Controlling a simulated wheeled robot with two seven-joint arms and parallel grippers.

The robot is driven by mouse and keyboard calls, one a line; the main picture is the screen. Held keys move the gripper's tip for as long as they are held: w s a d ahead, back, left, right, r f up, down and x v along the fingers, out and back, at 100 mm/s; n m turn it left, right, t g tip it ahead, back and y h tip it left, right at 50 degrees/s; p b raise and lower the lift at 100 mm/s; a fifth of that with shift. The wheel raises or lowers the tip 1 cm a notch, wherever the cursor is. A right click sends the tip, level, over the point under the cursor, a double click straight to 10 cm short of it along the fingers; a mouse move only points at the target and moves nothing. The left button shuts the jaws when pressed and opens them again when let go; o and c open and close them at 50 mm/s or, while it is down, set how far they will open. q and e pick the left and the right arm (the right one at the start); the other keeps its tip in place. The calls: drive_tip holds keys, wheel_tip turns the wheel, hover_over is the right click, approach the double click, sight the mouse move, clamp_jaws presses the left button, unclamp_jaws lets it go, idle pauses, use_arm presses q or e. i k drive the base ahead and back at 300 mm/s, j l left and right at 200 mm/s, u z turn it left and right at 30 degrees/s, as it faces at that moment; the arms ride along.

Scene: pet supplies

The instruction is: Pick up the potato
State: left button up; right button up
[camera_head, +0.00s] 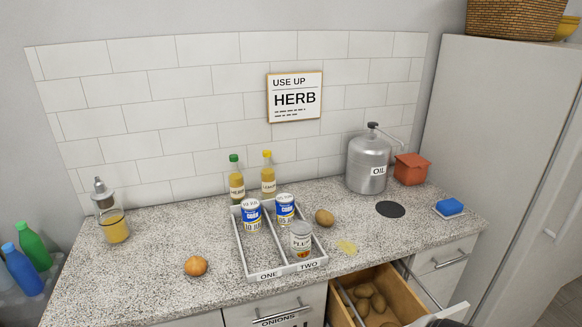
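A brown potato (325,217) lies on the speckled countertop, just right of the divided tray. Several more potatoes (371,304) lie in the open wooden drawer (397,291) below the counter at the lower right, and the frame's bottom edge cuts off part of this drawer.
The grey tray (240,246), marked ONE and TWO, holds two blue cans (251,215) and a plum can (301,240). Two bottles (237,182) stand behind it. An onion (196,266) lies left. A metal oil canister (368,165) stands back right. The left front counter is clear.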

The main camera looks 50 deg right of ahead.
sight(325, 218)
drive_tip(key=z, duration=1.8)
drive_tip(key=i+l+u, duration=0.15)
drive_tip(key=l, duration=0.8)
drive_tip(key=k, duration=0.05)
